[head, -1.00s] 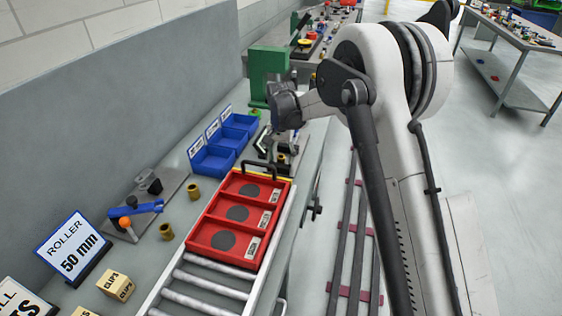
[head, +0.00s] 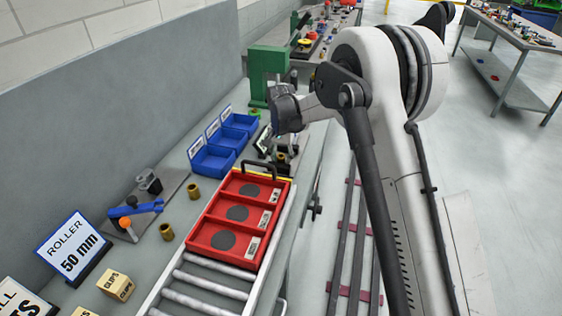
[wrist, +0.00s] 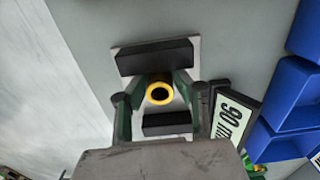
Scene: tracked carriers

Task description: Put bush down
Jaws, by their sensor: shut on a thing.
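In the wrist view my gripper (wrist: 160,91) is shut on the bush (wrist: 160,94), a short yellow ring with a dark bore, seen end-on. The bush shows between two black blocks, one above it (wrist: 155,57) and one below it (wrist: 167,123), on a pale plate (wrist: 122,78). I cannot tell whether the bush touches the plate. In the head view my wrist hangs over the bench behind the red tray, and the held bush cannot be made out clearly.
A "90 mm" sign (wrist: 234,115) stands close right of the gripper, with blue bins (wrist: 285,92) beyond.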

